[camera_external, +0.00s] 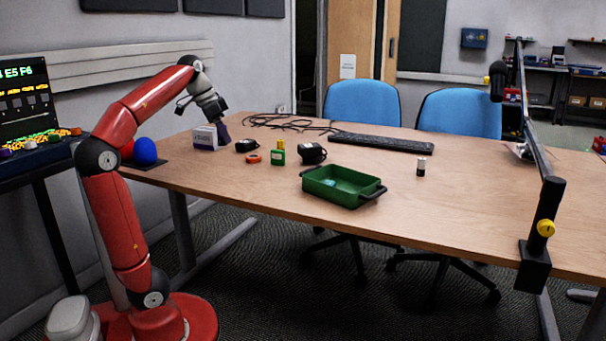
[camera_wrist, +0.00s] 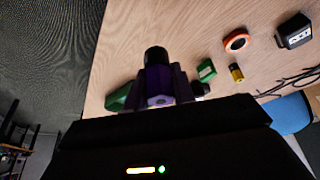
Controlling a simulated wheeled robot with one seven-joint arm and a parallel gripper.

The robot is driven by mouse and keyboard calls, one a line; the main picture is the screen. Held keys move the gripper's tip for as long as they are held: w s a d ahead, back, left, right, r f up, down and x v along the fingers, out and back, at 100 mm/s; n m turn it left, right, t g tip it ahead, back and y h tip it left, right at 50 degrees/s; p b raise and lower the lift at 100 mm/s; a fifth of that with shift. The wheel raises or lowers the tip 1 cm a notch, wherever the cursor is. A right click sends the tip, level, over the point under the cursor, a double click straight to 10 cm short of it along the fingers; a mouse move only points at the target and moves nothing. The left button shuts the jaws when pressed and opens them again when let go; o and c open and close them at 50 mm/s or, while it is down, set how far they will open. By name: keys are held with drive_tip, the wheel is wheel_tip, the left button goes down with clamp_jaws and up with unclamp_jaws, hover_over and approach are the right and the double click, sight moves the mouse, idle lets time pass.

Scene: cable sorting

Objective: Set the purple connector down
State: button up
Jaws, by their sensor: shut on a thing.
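The purple connector (camera_external: 223,133) is at the far left of the table, just right of a small white and purple box. In the wrist view it shows as a purple piece (camera_wrist: 183,86) with a dark end, in the middle of the picture. My gripper (camera_external: 221,122) comes down from above and is shut on the connector. The fingers are dark and partly hide it. The connector is low, close to the tabletop (camera_external: 450,200). I cannot tell whether it touches the wood.
The white and purple box (camera_external: 205,138) stands close to my gripper. Black cables (camera_external: 285,123) lie behind. The right front tabletop is clear.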

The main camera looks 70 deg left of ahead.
sight(233, 184)
wheel_tip(233, 184, down, 13)
drive_tip(key=b, duration=0.3)
drive_tip(key=shift+r, duration=0.1)
drive_tip(key=shift+f, duration=0.2)
drive_tip(key=o, duration=1)
drive_tip(key=shift+r, duration=0.5)
drive_tip(key=p+v, duration=0.3)
drive_tip(key=v, duration=0.8)
drive_tip(key=shift+s+r, duration=0.25)
drive_tip(key=shift+r, duration=0.05)
